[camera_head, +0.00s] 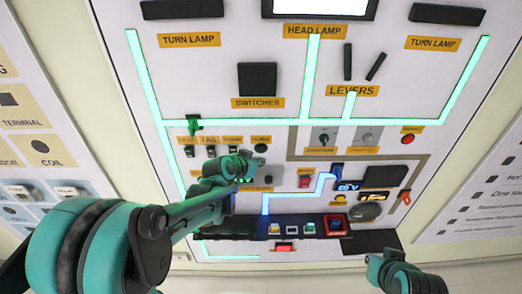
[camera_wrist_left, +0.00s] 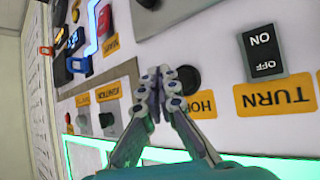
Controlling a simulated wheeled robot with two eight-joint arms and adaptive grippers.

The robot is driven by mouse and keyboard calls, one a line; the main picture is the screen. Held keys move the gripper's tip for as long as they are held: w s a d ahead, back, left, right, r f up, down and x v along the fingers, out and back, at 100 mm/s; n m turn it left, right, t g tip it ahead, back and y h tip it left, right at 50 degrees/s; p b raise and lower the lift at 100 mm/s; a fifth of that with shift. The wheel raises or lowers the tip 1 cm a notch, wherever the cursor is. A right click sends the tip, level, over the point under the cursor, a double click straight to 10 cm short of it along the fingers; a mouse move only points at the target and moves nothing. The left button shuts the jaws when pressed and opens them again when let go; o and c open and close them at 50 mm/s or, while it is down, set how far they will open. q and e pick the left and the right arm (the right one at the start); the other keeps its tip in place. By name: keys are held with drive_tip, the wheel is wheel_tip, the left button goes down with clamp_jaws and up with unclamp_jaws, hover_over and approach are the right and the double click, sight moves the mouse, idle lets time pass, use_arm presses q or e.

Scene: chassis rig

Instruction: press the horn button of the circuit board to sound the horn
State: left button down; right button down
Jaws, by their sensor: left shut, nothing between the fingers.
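The horn button is a black round knob (camera_wrist_left: 188,79) beside an orange HORN label (camera_wrist_left: 203,104) in the left wrist view. In the head view it is a small dark spot (camera_head: 261,148) below its label. My left gripper (camera_wrist_left: 163,76) is shut and empty, with its fingertips right beside the button and overlapping its edge in the picture. I cannot tell whether they touch it. The left gripper also shows in the head view (camera_head: 258,163) just below the button. My right gripper (camera_head: 374,263) is at the bottom right, away from the board; its fingers are unclear. The circuit board (camera_head: 220,85) stands upright.
The TURN rocker switch (camera_wrist_left: 262,52) is next to the horn button. Glowing green strips (camera_head: 285,122) cross the board. White panels with more parts flank it.

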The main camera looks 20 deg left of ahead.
use_arm(q)
drive_tip(key=shift+s+d, duration=0.2)
drive_tip(key=shift+s, duration=0.45)
drive_tip(key=shift+s+d, duration=0.15)
drive_tip(key=shift+s, duration=0.5)
drive_tip(key=s+f+n+g+y+b, duration=0.2)
drive_tip(key=s+f+g+b, duration=0.1)
drive_tip(key=s+f+b, duration=2)
wheel_tip(320, 180, down, 4)
drive_tip(key=b, duration=0.5)
drive_tip(key=shift+s+a+f+n+y, duration=0.2)
drive_tip(key=shift+s+n+y, duration=0.1)
drive_tip(key=shift+n+y, duration=0.1)
